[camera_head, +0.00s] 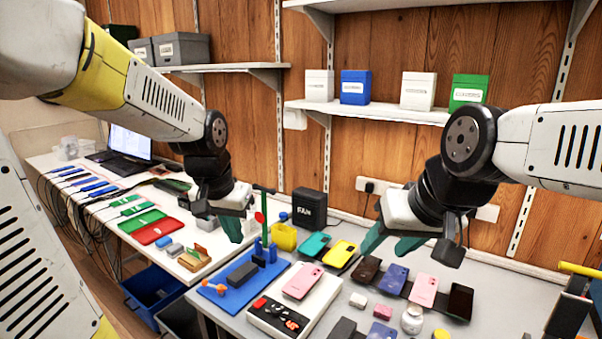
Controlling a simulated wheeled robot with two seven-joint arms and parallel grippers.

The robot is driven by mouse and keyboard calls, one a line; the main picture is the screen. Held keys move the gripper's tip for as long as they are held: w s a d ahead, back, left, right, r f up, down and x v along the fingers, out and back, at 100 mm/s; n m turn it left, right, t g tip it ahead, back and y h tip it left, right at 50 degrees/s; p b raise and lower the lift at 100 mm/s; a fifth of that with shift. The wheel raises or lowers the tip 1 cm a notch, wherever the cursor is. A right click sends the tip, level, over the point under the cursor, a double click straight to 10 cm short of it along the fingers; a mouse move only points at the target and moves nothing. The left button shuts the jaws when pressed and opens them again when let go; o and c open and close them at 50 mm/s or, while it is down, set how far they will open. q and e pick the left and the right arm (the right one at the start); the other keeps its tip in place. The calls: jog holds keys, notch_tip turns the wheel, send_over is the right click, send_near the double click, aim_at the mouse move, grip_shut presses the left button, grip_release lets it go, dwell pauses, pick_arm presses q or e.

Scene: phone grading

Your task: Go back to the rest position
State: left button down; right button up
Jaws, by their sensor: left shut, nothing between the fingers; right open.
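My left gripper (233,230) hangs from the arm on the left, its teal fingers together and empty, above the gap between the white bench and the grey table. My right gripper (390,243) hangs at the right above the grey table, its teal fingers apart with nothing seen between them. A pink phone (303,282) lies on a white block (321,307) below and between the grippers. A row of phones lies below the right gripper: a dark one (366,269), a blue one (394,279), a pink one (424,290) and a black one (460,301).
A teal phone (315,245) and a yellow phone (341,254) lie behind the white block. A blue mat (232,298) with tools is at the left. A black FAN box (309,208) stands at the back. Shelves hold boxes (355,88). The laptop (129,145) sits on the white bench.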

pick_arm(q)
jog(key=s+r+n+t, duration=0.1)
jog(key=s+r, duration=0.1)
jog(key=s, duration=0.4)
jog(key=s+r+n+t+h, duration=0.1)
jog(key=s+r, duration=0.2)
jog(key=s, duration=0.3)
jog(key=shift+r+t, duration=0.25)
jog(key=shift+t, duration=0.15)
